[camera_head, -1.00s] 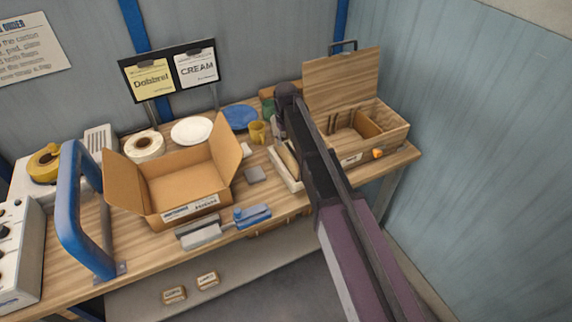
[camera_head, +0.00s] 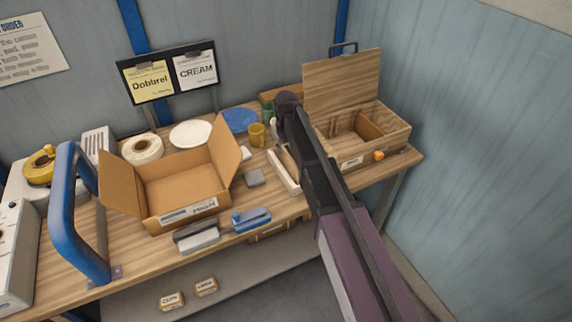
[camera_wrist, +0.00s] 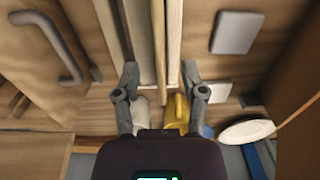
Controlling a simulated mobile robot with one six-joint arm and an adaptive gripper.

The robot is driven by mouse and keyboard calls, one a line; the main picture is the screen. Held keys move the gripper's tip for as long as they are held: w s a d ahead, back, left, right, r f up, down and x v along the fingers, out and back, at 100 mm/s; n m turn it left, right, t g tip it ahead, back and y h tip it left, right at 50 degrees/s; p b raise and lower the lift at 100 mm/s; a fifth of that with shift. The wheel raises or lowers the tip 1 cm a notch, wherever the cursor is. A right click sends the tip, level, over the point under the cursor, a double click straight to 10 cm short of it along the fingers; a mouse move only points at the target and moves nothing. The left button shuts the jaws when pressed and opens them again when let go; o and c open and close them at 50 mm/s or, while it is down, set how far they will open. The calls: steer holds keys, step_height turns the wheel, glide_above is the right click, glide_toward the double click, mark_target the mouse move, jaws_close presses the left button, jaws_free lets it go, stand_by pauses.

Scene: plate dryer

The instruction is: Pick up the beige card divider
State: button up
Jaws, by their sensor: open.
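My gripper (camera_wrist: 160,80) is open, with one finger to each side of the divider and the tray's near end; I see no finger touching the divider. In the head view the tray (camera_head: 277,172) lies on the bench, and my arm covers most of the divider and my gripper.
The wooden box (camera_head: 393,137) with its raised lid stands right of my arm. An open cardboard box (camera_head: 185,190) and a grey block (camera_head: 254,178) lie left. A yellow mug (camera_head: 257,134) stands behind the tray. The blue-handled tool (camera_head: 252,219) lies at the front edge.

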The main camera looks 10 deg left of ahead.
mark_target(286, 152)
steer(key=shift+f+b, duration=2.05)
steer(key=shift+f, duration=0.2)
jaws_close()
